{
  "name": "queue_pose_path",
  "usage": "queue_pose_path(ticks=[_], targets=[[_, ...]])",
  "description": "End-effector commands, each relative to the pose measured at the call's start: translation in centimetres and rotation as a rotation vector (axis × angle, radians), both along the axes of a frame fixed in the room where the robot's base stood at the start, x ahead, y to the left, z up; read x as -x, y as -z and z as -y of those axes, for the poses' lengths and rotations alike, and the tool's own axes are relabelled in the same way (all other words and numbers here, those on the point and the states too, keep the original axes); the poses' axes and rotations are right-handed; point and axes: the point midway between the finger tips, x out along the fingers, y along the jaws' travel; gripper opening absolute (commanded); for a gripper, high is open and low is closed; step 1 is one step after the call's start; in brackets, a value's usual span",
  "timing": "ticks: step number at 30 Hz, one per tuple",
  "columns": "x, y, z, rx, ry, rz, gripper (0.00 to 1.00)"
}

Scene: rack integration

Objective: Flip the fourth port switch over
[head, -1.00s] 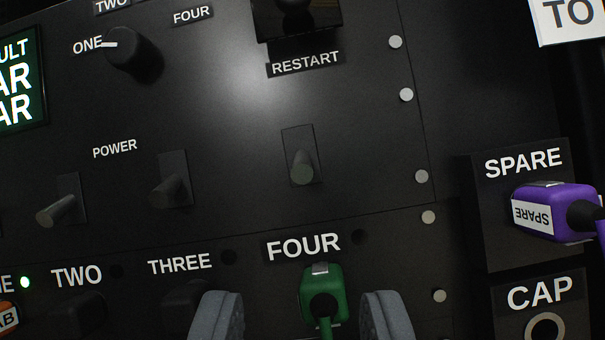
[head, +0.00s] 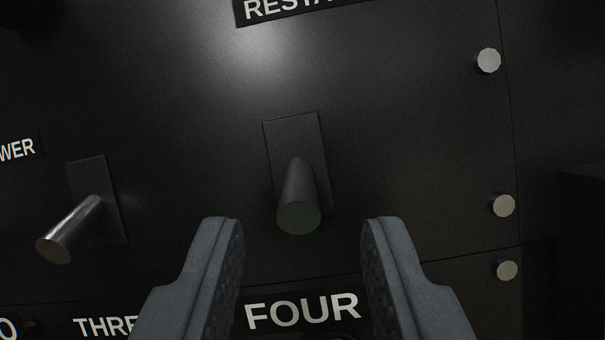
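The fourth port switch (head: 299,198) is a dark toggle lever on a rectangular plate (head: 291,130), above the white FOUR label (head: 302,311). Its lever points downward and out toward me. My gripper (head: 302,225) is open, with one grey finger on each side of the lever's lower end in the picture. Neither finger appears to touch the lever. How far the fingertips are from it in depth I cannot tell. The green plug below FOUR is out of view now.
The neighbouring toggle switch (head: 72,230), above the THREE label (head: 103,326), stands to the left and also points downward. A column of round bolts (head: 489,60) runs along the panel's right side. The RESTART label (head: 290,8) is cut off at the top edge. The panel between is bare.

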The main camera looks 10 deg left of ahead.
Motion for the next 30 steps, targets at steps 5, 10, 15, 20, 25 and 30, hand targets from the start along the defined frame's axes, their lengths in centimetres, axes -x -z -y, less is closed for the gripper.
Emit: queue_pose_path(ticks=[5, 10, 15, 20, 25, 30], targets=[[-1.4, -0.5, -0.1, 0.002, -0.001, 0.0, 0.33], [-2.1, -0.9, -0.1, 0.001, -0.002, 0.0, 0.33], [-2.3, -0.9, -0.1, 0.001, -0.002, -0.001, 0.33], [-2.3, -0.9, -0.1, 0.001, -0.002, -0.001, 0.33], [-2.3, -1.0, -0.1, 0.001, -0.002, -0.001, 0.0], [-2.3, -1.0, 0.0, 0.0, -0.001, -0.001, 0.0]])
